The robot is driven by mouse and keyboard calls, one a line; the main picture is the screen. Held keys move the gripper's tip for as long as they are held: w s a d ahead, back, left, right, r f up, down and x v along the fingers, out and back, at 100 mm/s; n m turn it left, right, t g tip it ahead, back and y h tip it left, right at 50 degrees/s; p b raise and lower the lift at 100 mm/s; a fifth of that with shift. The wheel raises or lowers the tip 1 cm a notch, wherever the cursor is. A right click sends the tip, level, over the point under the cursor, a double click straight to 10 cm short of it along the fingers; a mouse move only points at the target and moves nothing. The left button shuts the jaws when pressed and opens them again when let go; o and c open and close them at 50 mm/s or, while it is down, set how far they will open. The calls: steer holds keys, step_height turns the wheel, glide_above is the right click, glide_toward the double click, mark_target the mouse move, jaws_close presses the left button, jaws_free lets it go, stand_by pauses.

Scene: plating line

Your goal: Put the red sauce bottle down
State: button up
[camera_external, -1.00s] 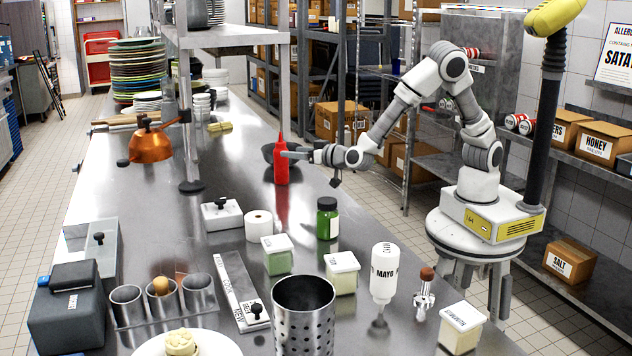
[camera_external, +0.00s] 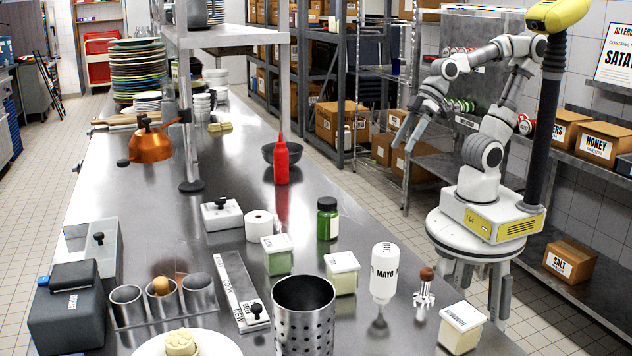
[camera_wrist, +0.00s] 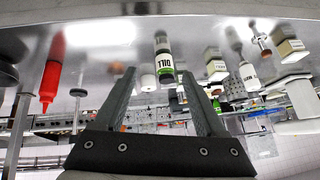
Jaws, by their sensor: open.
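The red sauce bottle (camera_external: 281,161) stands upright on the steel counter (camera_external: 240,190), in front of a dark bowl. It also shows at the left of the wrist view (camera_wrist: 51,75), where the picture is upside down. My gripper (camera_external: 405,132) is open and empty, off to the right of the bottle and apart from it, raised beyond the counter's right edge. In the wrist view its two fingers (camera_wrist: 158,92) are spread with nothing between them.
A dark bowl (camera_external: 268,153) sits just behind the bottle. A green jar (camera_external: 327,219), a white mayo bottle (camera_external: 384,272) and lidded tubs (camera_external: 342,274) stand nearer on the counter. A shelf post (camera_external: 188,120) rises to the left. The counter around the red bottle's front is clear.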

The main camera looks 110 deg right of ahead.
steer(key=s+d+f+g+h, duration=0.1)
steer(key=s, duration=0.6)
steer(key=shift+s+d+f+n+g, duration=0.15)
steer(key=shift+s+d+n+g, duration=0.15)
steer(key=shift+d+n, duration=0.1)
